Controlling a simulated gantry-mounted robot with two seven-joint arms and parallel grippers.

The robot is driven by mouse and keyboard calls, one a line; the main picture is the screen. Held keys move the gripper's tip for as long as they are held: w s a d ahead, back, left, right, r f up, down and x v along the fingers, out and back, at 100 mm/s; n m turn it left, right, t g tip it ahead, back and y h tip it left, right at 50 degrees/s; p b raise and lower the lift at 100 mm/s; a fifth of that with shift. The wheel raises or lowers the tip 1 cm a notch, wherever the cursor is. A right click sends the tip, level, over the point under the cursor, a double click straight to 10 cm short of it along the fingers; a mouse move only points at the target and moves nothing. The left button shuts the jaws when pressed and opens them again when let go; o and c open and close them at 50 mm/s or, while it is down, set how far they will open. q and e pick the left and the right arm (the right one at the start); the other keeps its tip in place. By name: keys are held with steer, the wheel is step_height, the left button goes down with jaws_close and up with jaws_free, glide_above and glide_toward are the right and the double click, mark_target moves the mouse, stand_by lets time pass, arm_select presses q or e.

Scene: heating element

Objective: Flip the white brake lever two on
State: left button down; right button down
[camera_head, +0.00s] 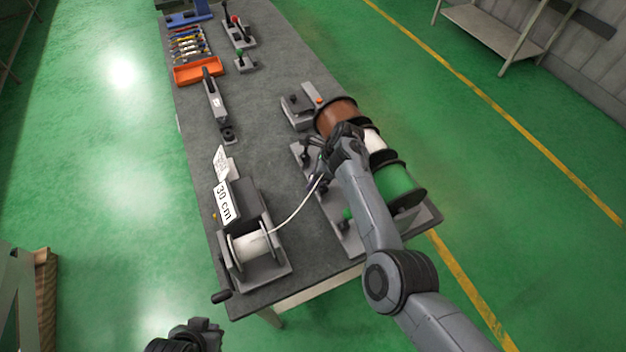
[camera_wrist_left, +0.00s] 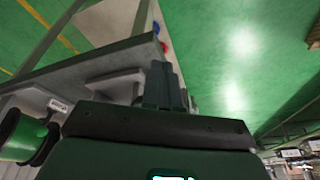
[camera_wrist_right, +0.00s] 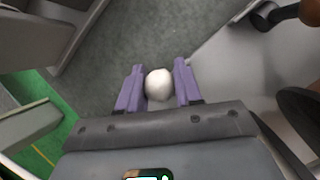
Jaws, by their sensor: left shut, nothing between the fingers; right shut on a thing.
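The white brake lever's round white knob (camera_wrist_right: 159,84) sits between the two purple fingers of my right gripper (camera_head: 326,166), which is shut on it. In the head view the gripper hides this knob, in front of the white wire spool (camera_head: 374,141). The lever's shaft is hidden below the knob. My left gripper (camera_head: 205,328) is at the bottom edge of the head view, off the table's near end. Its fingers (camera_wrist_left: 163,86) are shut and empty in the left wrist view.
A brown spool (camera_head: 336,115) and a green spool (camera_head: 401,185) flank the white one. A green-knobbed lever (camera_head: 347,214) stands nearer. A white wire (camera_head: 296,208) runs to a winder spool (camera_head: 250,245) on the left. The middle of the table (camera_head: 262,140) is clear.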

steer(key=c, duration=0.8)
jaws_free()
steer(key=p+v, duration=0.2)
steer(key=v, duration=0.9)
steer(key=shift+f, duration=0.1)
